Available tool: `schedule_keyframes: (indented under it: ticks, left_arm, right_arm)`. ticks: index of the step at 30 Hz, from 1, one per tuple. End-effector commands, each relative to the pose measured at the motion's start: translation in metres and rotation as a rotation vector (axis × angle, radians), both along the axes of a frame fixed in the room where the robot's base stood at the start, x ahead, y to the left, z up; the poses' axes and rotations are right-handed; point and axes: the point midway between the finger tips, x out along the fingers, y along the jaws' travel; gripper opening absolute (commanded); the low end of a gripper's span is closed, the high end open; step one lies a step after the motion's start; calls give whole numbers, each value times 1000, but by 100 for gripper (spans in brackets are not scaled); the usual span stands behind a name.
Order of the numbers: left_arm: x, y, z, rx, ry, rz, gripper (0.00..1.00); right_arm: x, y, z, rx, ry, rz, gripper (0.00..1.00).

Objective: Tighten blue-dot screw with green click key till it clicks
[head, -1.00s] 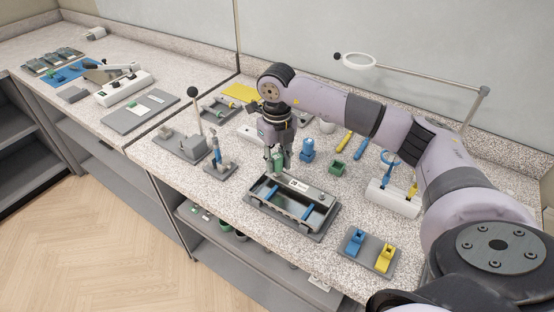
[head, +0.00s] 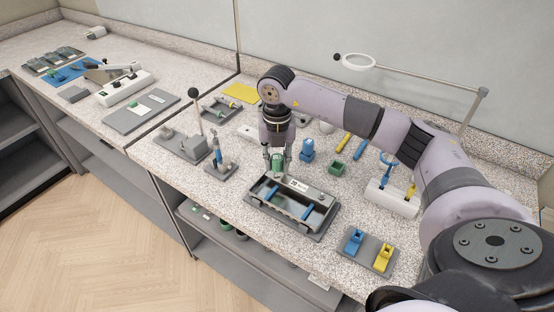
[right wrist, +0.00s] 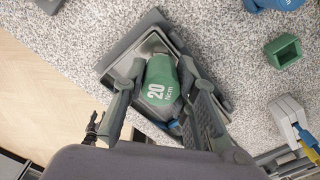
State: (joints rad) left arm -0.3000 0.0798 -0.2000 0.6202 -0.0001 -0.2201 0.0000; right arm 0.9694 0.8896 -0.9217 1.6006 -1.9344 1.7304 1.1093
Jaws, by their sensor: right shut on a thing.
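My right gripper (head: 277,162) is shut on the green click key (right wrist: 160,82), whose top reads "20 Ncm" in the right wrist view. It holds the key upright over the back left end of a grey open-topped housing (head: 318,195). The housing has blue parts inside and a white label on its top edge. The key's lower end is hidden, so I cannot tell whether it sits on a screw. The blue-dot screw is not distinguishable. My left gripper is not in view.
A blue key-like tool (head: 307,150) and a green square holder (head: 337,168) stand behind the housing. A grey plate with blue and yellow blocks (head: 368,262) lies at front right. A white rack (head: 392,198) and a magnifier arm (head: 430,75) are to the right.

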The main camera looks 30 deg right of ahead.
Motion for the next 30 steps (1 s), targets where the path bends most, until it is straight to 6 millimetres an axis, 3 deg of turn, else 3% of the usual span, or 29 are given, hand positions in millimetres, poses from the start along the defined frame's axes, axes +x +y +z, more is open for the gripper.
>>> schedule_keyframes:
  ticks: [5,13,20,21,26,30]
  left_arm:
    - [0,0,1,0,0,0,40]
    - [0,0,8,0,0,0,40]
    - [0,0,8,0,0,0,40]
    - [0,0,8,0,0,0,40]
    - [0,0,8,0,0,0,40]
    - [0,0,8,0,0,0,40]
  right_arm:
    - [1,-1,1,-1,-3,-19,0]
    - [1,-1,1,-1,-3,-281,0]
    - [1,-1,1,-1,-3,-300,0]
    - [1,-1,1,-1,-3,-300,28]
    - [1,-1,0,0,-2,-298,38]
    - [0,0,0,-1,-2,-297,38]
